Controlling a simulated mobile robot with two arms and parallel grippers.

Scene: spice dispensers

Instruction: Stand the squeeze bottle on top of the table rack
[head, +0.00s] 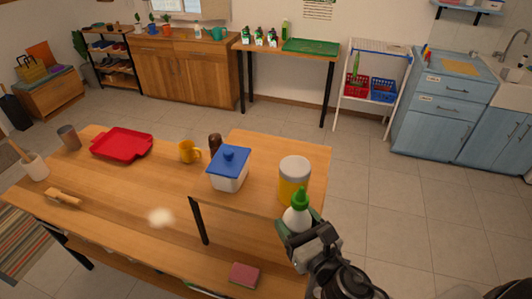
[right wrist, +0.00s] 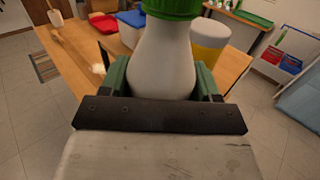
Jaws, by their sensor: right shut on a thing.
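The squeeze bottle (head: 297,216) is white with a green cap and looks about upright. My right gripper (head: 298,229) is shut around its body; the wrist view shows the bottle (right wrist: 165,58) between the two green fingers. The table rack (head: 275,150) is a raised wooden shelf on the table's right part, with a dark leg. In the head view, the bottle overlaps the rack's near right corner, just in front of the yellow-and-white canister. I cannot tell whether its hidden base is over the rack. My left gripper is not in view.
The rack holds a yellow-and-white canister (head: 294,180) and a blue-lidded white box (head: 229,170). The rack's back right is clear. On the table (head: 115,195) are a red tray (head: 122,143), a yellow mug (head: 188,152), a dark brown bottle (head: 215,143) and a pink sponge (head: 244,274).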

